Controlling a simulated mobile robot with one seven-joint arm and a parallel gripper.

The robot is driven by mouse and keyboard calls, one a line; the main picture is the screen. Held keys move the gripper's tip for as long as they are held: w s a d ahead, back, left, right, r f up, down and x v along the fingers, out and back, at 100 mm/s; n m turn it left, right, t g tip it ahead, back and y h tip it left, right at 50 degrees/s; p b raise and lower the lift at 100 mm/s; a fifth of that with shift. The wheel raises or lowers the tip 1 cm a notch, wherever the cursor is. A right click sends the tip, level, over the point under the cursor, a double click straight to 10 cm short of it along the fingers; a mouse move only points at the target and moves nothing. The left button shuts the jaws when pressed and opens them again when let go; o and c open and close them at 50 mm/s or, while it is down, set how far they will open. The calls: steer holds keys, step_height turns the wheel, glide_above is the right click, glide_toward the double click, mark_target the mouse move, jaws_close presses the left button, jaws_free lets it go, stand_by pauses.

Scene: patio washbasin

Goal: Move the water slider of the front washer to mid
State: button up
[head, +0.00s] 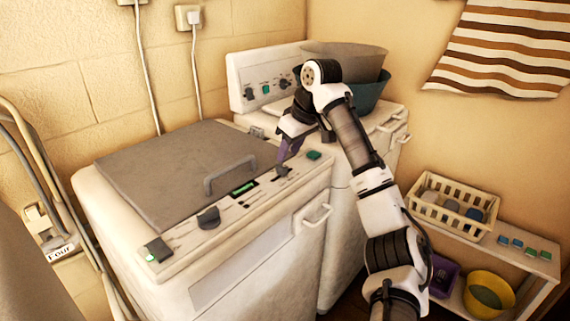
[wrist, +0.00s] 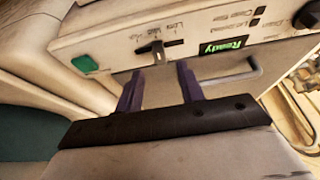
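The front washer (head: 262,275) has a sloping control panel with a small dark water slider (head: 283,171). In the wrist view the slider's knob (wrist: 159,51) sits on a short slot with small labels, one perhaps "Less"; its exact setting is hard to read. My gripper (head: 287,153) is above the panel beside the slider, pointing down at it. In the wrist view my gripper (wrist: 160,69) is open, its two purple fingers apart. The knob shows between and just beyond the fingertips. Nothing is held, and I see no clear contact.
The panel also has a green button (head: 314,155), a lit display (head: 244,188) reading "Ready", a dial (head: 208,218) and a switch (head: 158,250). The lid handle (head: 230,175) rises near the display. A second washer (head: 262,75) behind carries stacked basins (head: 345,60).

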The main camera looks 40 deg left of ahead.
steer(key=v, duration=0.8)
steer(key=shift+b, duration=0.3)
